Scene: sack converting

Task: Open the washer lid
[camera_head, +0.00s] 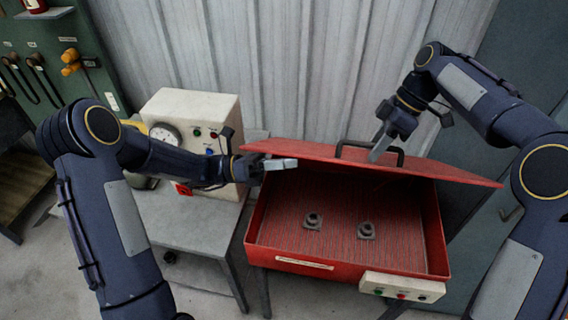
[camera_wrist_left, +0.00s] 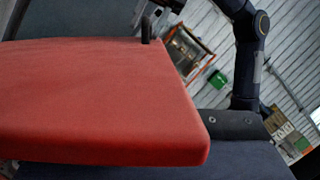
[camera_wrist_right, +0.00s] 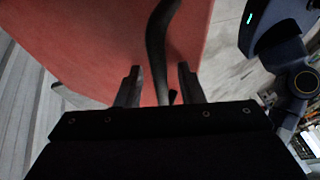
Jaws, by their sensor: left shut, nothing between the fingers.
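The red washer (camera_head: 273,240) stands on legs at right of centre. Its red lid (camera_head: 320,153) is partly raised, and the basin inside shows beneath it. The lid has a black handle (camera_head: 400,157), also in the right wrist view (camera_wrist_right: 157,40). My left gripper (camera_head: 285,163) is shut and empty at the lid's left front edge; in the left wrist view the lid (camera_wrist_left: 100,105) hides its fingers. My right gripper (camera_head: 378,152) is above the lid by the handle. In the right wrist view its fingers (camera_wrist_right: 160,85) are apart, with the handle running between them.
Two grey metal parts (camera_head: 313,220) (camera_head: 366,230) sit on the basin floor. A control box (camera_head: 402,287) is on the washer's front. At left, a grey table (camera_head: 190,230) bears a cream gauge box (camera_head: 195,108). A corrugated wall (camera_head: 290,60) stands close behind.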

